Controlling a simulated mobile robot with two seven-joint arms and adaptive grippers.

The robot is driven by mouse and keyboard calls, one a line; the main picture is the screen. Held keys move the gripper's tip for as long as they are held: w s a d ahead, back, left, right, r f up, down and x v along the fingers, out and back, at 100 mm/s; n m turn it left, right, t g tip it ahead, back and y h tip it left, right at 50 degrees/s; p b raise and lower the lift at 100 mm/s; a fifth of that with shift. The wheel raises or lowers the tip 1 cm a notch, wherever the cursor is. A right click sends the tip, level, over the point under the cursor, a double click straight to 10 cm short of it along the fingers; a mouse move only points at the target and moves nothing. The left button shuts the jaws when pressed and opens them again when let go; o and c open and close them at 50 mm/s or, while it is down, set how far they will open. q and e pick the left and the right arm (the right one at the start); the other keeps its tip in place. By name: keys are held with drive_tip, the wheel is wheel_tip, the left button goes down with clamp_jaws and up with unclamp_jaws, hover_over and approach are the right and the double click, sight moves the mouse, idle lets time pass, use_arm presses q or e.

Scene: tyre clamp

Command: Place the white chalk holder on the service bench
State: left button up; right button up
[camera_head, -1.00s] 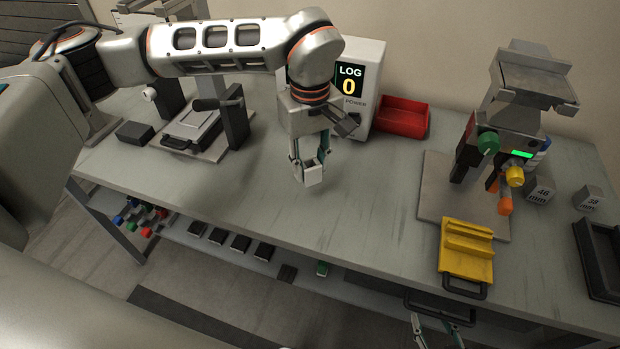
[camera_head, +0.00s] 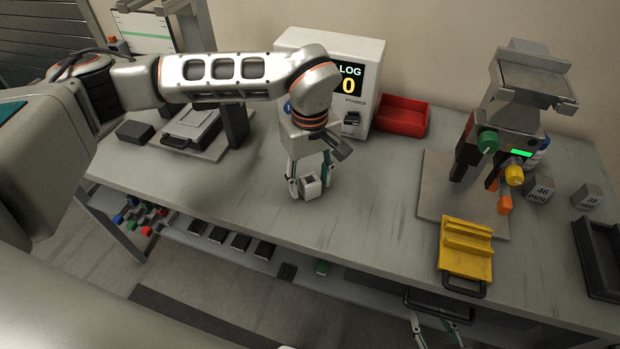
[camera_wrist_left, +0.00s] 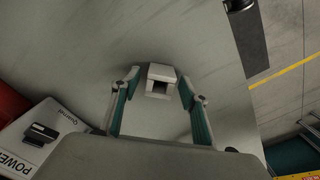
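The white chalk holder (camera_head: 311,187) is a small block with a dark square opening. It appears to sit on the grey service bench (camera_head: 375,215), near the middle. It also shows in the left wrist view (camera_wrist_left: 161,74). My left gripper (camera_head: 311,189) is open around it, with one finger on each side. The left wrist view shows a gap between each fingertip and the holder. My right gripper (camera_head: 435,325) is at the bottom edge of the head view, low in front of the bench, with its fingers apart and nothing between them.
The LOG display box (camera_head: 343,60) and a red bin (camera_head: 402,117) stand behind my left gripper. A yellow stepped block (camera_head: 467,248) and a grey machine (camera_head: 520,100) are at right. A black tray (camera_head: 600,262) lies at far right. The bench around the holder is clear.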

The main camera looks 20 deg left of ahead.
use_arm(q)
drive_tip(key=shift+r, duration=0.15)
drive_tip(key=shift+r, duration=0.25)
wheel_tip(320, 180, up, 12)
drive_tip(key=shift+f+b, duration=0.2)
drive_tip(key=shift+b, duration=0.2)
idle(0.4)
